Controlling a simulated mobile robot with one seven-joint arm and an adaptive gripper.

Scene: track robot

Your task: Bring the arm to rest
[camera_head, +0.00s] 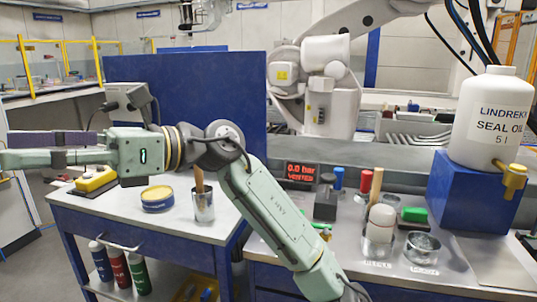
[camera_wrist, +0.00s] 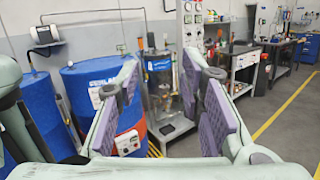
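My arm (camera_head: 265,205) reaches up from the bottom of the head view and bends at an elbow-like joint toward the left. My gripper shows in the wrist view (camera_wrist: 160,75) with its two purple-padded fingers apart and nothing between them. In the head view its fingers point left, to the picture's left edge, above the left end of a blue-sided cart. The gripper is raised clear of the cart top and touches nothing that I can see.
The cart (camera_head: 125,205) carries a yellow-and-black device (camera_head: 96,179), a round tin (camera_head: 157,198) and a metal cup (camera_head: 203,207). A blue panel (camera_head: 190,85) stands behind my arm. A white bottle (camera_head: 489,117) stands on a blue block at right. Blue drums (camera_wrist: 90,85) are beyond the fingers.

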